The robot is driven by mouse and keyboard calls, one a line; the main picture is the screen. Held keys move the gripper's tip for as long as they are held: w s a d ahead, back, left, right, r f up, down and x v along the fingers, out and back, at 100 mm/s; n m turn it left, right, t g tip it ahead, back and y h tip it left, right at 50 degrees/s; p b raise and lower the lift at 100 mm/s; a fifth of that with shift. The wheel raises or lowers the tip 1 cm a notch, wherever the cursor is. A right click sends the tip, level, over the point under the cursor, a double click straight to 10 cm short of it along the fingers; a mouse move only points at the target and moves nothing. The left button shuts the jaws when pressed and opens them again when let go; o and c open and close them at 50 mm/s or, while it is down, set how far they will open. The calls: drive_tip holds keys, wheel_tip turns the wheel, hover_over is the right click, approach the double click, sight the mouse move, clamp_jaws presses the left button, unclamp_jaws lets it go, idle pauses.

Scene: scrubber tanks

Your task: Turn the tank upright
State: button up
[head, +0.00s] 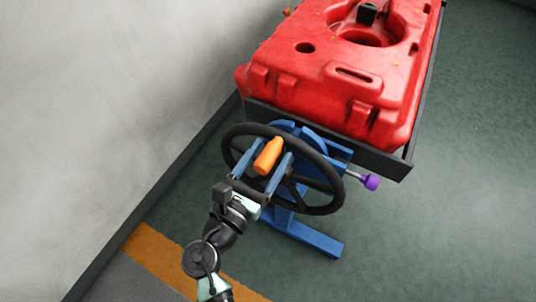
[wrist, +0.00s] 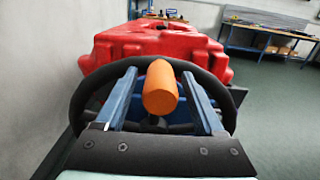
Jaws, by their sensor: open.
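The red tank (head: 305,70) rests on a dark frame (head: 392,168) in the head view, with round openings on its upward face. It also shows in the wrist view (wrist: 205,50) behind the wheel. A black handwheel (head: 318,208) stands at the near end of the frame, with an orange handle (head: 268,156) on it. My gripper (head: 269,154) is open at the wheel. In the wrist view its blue fingers (wrist: 159,74) lie either side of the orange handle (wrist: 160,88), with gaps visible. The handle points toward the wrist camera.
A purple knob (head: 371,182) on a pin sticks out right of the wheel. The blue stand's foot (head: 315,238) reaches across the floor. A pale wall (head: 110,90) is close on the left. The floor at right is clear. A workbench (wrist: 265,35) stands far back.

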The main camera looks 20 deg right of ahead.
clamp_jaws()
idle(1.3)
